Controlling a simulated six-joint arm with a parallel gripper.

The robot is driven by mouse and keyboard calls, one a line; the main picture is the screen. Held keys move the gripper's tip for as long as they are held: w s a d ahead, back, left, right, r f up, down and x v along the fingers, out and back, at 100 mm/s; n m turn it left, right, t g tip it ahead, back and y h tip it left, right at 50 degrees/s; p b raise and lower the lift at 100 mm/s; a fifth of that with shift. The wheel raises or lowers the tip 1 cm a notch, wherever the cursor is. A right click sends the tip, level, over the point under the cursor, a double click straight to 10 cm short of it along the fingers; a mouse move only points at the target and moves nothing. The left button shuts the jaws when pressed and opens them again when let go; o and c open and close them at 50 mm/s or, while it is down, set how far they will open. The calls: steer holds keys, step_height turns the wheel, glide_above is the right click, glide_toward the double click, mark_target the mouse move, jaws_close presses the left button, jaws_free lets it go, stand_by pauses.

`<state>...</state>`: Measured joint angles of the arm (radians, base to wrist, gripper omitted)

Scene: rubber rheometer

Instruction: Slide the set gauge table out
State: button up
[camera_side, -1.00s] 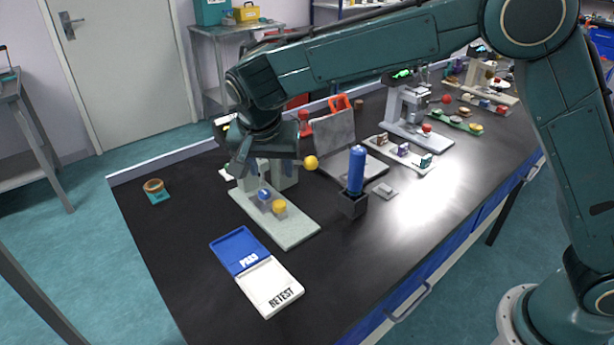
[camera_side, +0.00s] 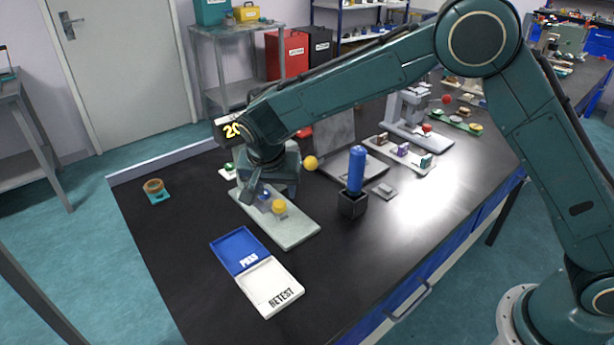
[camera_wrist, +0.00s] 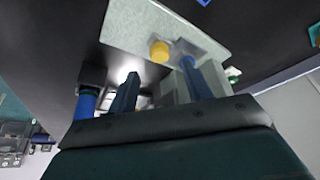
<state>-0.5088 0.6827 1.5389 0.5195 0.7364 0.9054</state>
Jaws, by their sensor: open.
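The gauge's pale grey slab (camera_side: 295,229) lies on the black bench at left centre; I cannot tell which part of it is the sliding table. Contact with the ball cannot be told.
A gauge display (camera_side: 232,130) is partly hidden behind my wrist. A blue cylinder (camera_side: 356,170) in a dark holder stands right of the slab. A PASS/RETEST tray (camera_side: 258,272) lies in front. A yellow ball (camera_side: 310,163) is close to my gripper's right.

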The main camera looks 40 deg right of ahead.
mark_target(279, 203)
steer(key=shift+x, duration=2.85)
jaws_close()
